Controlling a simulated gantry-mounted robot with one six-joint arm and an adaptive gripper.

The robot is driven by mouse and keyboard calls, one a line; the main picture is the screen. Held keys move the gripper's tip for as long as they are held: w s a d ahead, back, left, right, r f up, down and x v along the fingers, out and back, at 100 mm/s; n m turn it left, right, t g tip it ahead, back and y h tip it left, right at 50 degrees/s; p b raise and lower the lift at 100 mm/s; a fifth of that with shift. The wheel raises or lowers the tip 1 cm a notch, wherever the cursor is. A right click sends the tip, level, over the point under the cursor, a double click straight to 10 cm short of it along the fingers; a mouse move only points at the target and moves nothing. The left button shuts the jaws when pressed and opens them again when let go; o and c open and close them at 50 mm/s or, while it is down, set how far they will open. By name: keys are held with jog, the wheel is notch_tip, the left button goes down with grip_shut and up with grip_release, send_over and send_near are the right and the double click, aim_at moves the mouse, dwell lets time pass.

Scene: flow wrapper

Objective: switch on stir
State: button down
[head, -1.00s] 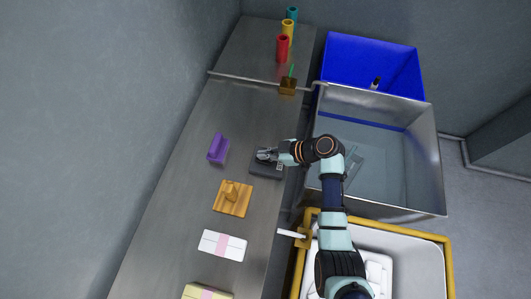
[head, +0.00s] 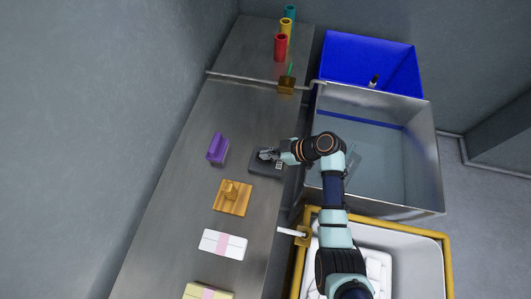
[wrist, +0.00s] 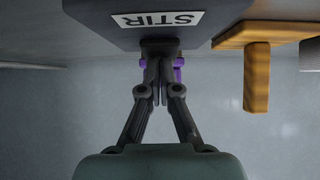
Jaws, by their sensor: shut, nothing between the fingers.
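The stir switch is a dark grey box (head: 266,169) on the metal bench, left of the steel basin in the head view. In the wrist view the dark box (wrist: 165,33) carries a white label (wrist: 160,19) reading STIR. My gripper (head: 264,155) is over the box's far edge in the head view. In the wrist view my gripper (wrist: 158,50) has its fingers together, with the tips at the box's edge beside the label. The fingers hide whatever they meet there, and I cannot tell whether they touch it.
White (head: 223,243) and yellow (head: 207,291) packets lie nearer. The steel basin (head: 428,150) and a blue bin (head: 370,45) are right. Coloured cylinders (head: 281,47) stand at the back.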

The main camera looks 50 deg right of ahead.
jog(key=shift+s+f, duration=0.1)
jog(key=shift+f, duration=0.15)
jog(key=r+p, duration=0.2)
jog(key=r, duration=0.1)
jog(key=s+r+p, duration=0.1)
jog(key=r+p, duration=0.1)
jog(key=shift+d+r, duration=0.2)
jog(key=shift+d, duration=0.15)
jog(key=v, duration=0.9)
jog(key=shift+s+f, duration=0.25)
jog(key=shift+f, duration=0.15)
